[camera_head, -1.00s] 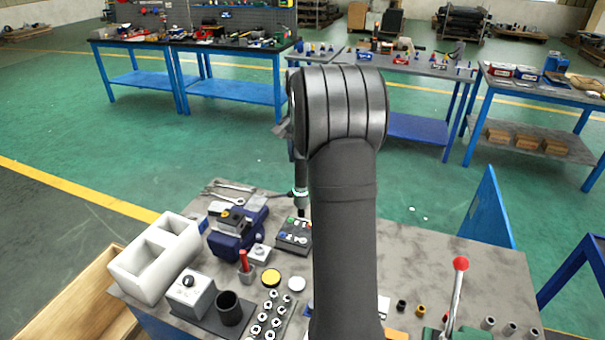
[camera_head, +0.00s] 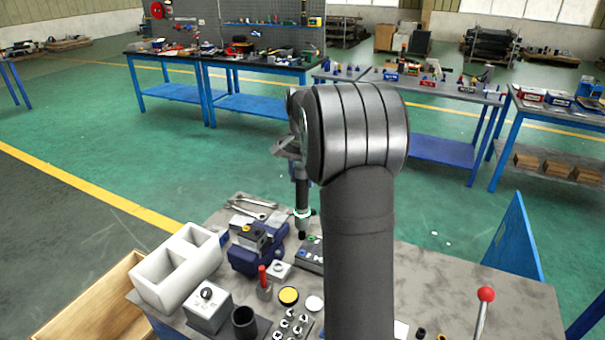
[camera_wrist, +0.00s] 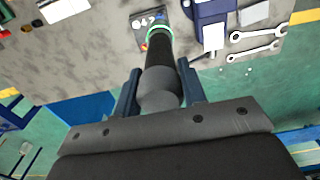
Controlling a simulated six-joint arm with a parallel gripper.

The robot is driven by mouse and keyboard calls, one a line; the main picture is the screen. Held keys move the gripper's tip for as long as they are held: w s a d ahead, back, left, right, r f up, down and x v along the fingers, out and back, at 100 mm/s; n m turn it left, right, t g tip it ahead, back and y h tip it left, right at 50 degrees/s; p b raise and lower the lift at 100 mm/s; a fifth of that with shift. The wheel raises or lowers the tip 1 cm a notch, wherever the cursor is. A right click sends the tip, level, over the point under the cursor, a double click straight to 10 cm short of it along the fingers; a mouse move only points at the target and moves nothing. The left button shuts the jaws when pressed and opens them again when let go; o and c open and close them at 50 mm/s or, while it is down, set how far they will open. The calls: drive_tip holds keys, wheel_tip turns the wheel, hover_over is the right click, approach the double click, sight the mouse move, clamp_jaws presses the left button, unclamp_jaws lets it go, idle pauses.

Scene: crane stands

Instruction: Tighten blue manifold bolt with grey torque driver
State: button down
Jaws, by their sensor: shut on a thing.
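A dark manifold block (camera_head: 311,258) with small coloured bolt heads stands on the grey bench, partly hidden by my arm in the head view. It also shows in the wrist view (camera_wrist: 142,24), partly behind the driver. I cannot tell clearly which head is blue. My gripper (camera_wrist: 160,82) is shut on the torque driver (camera_wrist: 157,52), a dark cylinder with a pale green ring near its lower end. In the head view, the driver (camera_head: 302,198) hangs near upright from my gripper (camera_head: 292,150). Its tip appears above the block's back left side; contact cannot be told.
A blue vise (camera_head: 258,250) stands left of the block, with wrenches (camera_head: 252,208) behind it. A white divided bin (camera_head: 178,268), a red-handled tool (camera_head: 263,282) and sockets (camera_head: 290,326) are nearer. A red-knobbed lever (camera_head: 484,300) rises at right.

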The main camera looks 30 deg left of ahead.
sight(302, 196)
drive_tip(key=shift+f, duration=3.55)
idle(2.1)
drive_tip(key=shift+r, duration=2.6)
